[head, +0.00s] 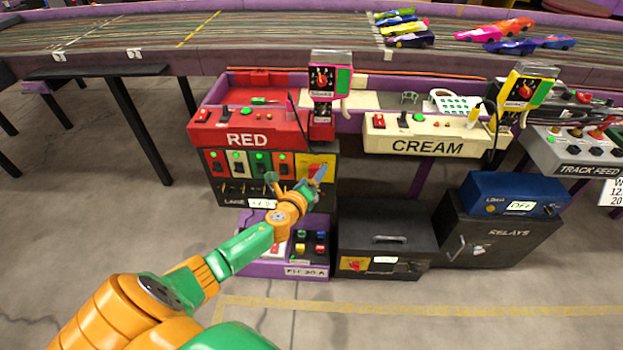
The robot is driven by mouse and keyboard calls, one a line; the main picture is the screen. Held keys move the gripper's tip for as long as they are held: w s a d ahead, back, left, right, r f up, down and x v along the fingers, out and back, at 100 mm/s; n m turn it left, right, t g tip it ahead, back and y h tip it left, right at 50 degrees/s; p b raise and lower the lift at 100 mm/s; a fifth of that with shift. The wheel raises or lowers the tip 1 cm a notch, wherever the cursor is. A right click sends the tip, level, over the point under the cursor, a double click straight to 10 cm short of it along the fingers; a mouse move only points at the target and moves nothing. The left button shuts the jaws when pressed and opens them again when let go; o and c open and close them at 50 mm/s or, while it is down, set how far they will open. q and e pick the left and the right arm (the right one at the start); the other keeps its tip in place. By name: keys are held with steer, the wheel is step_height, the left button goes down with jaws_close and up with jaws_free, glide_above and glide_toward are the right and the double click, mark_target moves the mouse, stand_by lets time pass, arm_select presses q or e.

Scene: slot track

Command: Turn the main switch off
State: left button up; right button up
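A yellow plate with a red part (313,164), which looks like the main switch, is on the right of the dark panel under the RED box. My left gripper (316,178) is in front of this plate and covers part of it. I cannot tell whether the gripper touches the red part, or which way the switch is set. The fingers are small and seen from behind, so their opening is unclear. My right gripper is not in view.
The RED box (247,139) and the CREAM box (427,146) stand below the slot track (270,30). A black case (385,237), a grey RELAYS box (505,236) and a blue unit (512,190) are to the right. A purple box (268,270) sits below my gripper. The front floor is clear.

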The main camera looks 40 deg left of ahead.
arm_select(q)
steer(key=c, duration=1.1)
arm_select(e)
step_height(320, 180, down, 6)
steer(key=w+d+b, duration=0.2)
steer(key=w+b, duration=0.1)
steer(key=b, duration=0.4)
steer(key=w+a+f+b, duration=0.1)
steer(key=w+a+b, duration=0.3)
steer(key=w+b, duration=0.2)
arm_select(q)
steer(key=shift+f+n+t+y+b, duration=0.3)
steer(key=shift+n+t+b, duration=0.75)
steer(key=shift+n, duration=1.85)
steer(key=shift+f+n+t+y+b, duration=0.25)
steer(key=shift+n+t+b, duration=0.75)
steer(key=shift+n, duration=1.9)
steer(key=shift+f+n+t+y+b, duration=0.3)
steer(key=shift+n+t+b, duration=0.75)
steer(key=shift+n, duration=1.85)
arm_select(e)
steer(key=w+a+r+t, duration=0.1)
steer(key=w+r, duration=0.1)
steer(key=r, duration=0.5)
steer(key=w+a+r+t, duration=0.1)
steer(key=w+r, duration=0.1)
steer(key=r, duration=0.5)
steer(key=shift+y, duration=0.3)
